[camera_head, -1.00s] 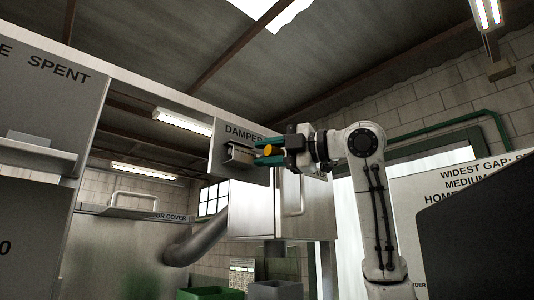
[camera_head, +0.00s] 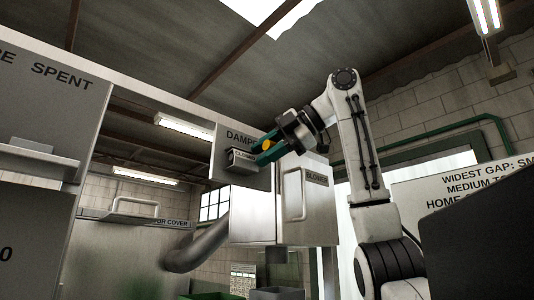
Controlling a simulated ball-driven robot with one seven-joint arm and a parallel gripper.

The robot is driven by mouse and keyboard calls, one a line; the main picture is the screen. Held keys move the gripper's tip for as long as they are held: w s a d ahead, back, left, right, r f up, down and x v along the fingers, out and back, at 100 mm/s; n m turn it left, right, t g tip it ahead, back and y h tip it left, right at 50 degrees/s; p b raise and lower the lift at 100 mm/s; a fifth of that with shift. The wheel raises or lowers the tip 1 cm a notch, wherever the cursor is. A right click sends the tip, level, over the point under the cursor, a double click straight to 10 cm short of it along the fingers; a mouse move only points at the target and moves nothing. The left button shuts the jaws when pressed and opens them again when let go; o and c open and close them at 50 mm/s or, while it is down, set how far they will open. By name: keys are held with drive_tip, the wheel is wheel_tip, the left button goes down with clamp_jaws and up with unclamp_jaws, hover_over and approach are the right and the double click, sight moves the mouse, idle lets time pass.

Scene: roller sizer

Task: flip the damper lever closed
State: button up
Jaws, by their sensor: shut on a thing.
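The damper panel (camera_head: 228,134) is a grey plate marked "DAMPER", its lettering partly covered by my gripper. A small grey housing (camera_head: 240,160) juts from its lower part, with a small label that seems to read "CLOSED". My gripper (camera_head: 262,151), with teal fingers, reaches down to the left from the upper right. It is shut on the damper lever, whose orange-yellow round knob (camera_head: 268,145) shows at the fingers. The rest of the lever is hidden by the fingers and housing.
A pale cabinet marked "BLOWER" (camera_head: 317,205) with a handle stands just below and right of my gripper. A grey duct (camera_head: 195,250) curves beneath. A cover with a handle (camera_head: 135,212) is at left. A dark panel (camera_head: 480,235) fills the lower right.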

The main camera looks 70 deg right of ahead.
drive_tip(key=shift+w+d+r+g, duration=0.1)
drive_tip(key=shift+r+g, duration=0.1)
drive_tip(key=shift+g, duration=0.3)
drive_tip(key=o, duration=1)
drive_tip(key=shift+c, duration=0.2)
drive_tip(key=shift+f+t, duration=0.15)
drive_tip(key=shift+t, duration=0.15)
